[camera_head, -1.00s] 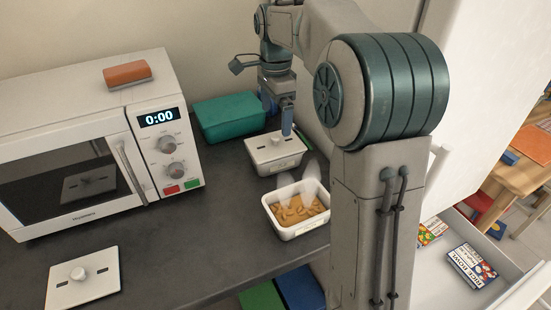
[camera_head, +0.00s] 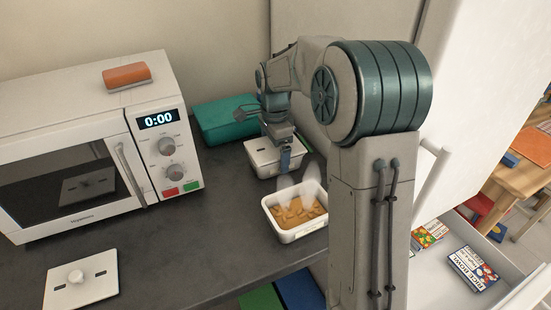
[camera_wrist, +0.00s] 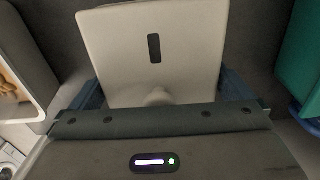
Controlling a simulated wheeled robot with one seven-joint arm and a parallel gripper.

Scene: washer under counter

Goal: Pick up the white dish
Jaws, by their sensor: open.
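Two white dishes stand on the dark counter. One (camera_head: 258,169) is closed with a pale lid (camera_head: 262,150); the other (camera_head: 292,234) is open, holds tan food and gives off steam. My gripper (camera_head: 285,160) is open and low at the near right side of the lidded dish, partly hiding it. In the wrist view, the lid (camera_wrist: 187,55) with its knob (camera_wrist: 158,96) lies between my two open fingers (camera_wrist: 162,92). The open dish (camera_wrist: 30,70) shows at the left edge there. I cannot tell whether a finger touches the lidded dish.
A green container (camera_head: 225,117) stands behind the lidded dish. A microwave (camera_head: 90,140) with an orange block (camera_head: 127,75) on top is at the left. A loose lid (camera_head: 82,278) lies front left. A white panel (camera_head: 470,70) rises at the right. Mid-counter is clear.

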